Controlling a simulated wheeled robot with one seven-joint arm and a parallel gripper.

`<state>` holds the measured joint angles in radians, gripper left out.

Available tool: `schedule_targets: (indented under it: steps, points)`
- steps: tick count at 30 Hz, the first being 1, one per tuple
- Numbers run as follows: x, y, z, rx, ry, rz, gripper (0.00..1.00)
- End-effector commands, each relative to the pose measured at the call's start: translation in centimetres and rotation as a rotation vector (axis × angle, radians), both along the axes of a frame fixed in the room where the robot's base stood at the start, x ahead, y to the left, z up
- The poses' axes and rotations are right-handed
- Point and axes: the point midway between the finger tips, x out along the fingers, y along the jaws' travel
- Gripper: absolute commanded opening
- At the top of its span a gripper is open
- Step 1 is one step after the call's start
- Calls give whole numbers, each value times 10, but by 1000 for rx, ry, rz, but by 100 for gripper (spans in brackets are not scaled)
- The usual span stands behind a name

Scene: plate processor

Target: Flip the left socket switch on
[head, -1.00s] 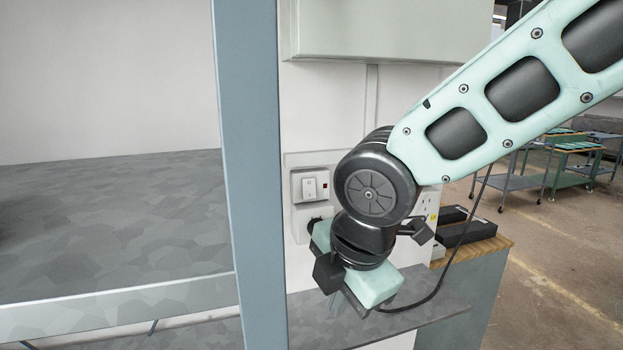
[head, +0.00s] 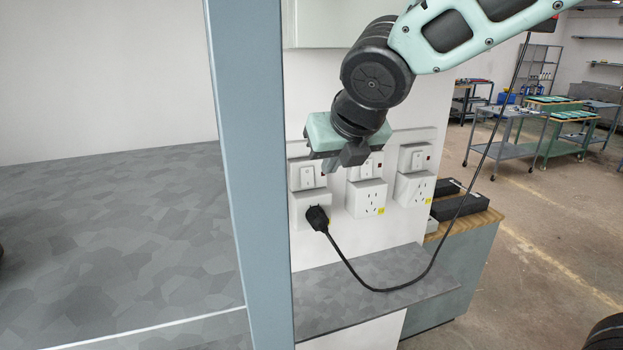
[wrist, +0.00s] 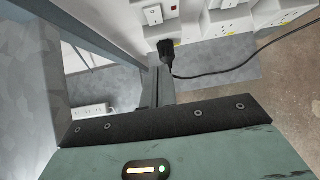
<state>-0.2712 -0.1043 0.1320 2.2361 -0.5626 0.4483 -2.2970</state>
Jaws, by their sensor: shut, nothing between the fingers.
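The left socket switch (head: 307,175) is a white rocker on the wall, in the leftmost of three switch units; its position is too small to tell. It also shows at the top of the wrist view (wrist: 153,14). Below it, a black plug (head: 317,217) sits in the left socket (head: 300,203). My gripper (head: 328,164) is in front of the wall, above and right of the left switch in the head view, partly covering the units' upper edges. Its fingers (wrist: 158,88) are shut and empty, and appear apart from the switch.
A blue-grey post (head: 250,170) stands just left of the switches. The middle socket (head: 366,197) and right socket (head: 414,189) are beside the left one. A black cable (head: 370,287) loops from the plug over a grey shelf (head: 400,272). A wall box (head: 325,25) hangs above.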

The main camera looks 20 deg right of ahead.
Motion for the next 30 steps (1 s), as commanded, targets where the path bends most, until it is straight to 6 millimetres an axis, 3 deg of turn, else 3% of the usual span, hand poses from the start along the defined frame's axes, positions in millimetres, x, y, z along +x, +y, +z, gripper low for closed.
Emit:
schedule_targets:
  steps: [6,11,24,30]
  points:
    - [1,0,-2,1,2,-2,0]
    - [10,0,-15,0,4,-3,0]
    - [63,1,-87,1,5,-2,0]
    - [90,0,-81,3,2,-3,0]
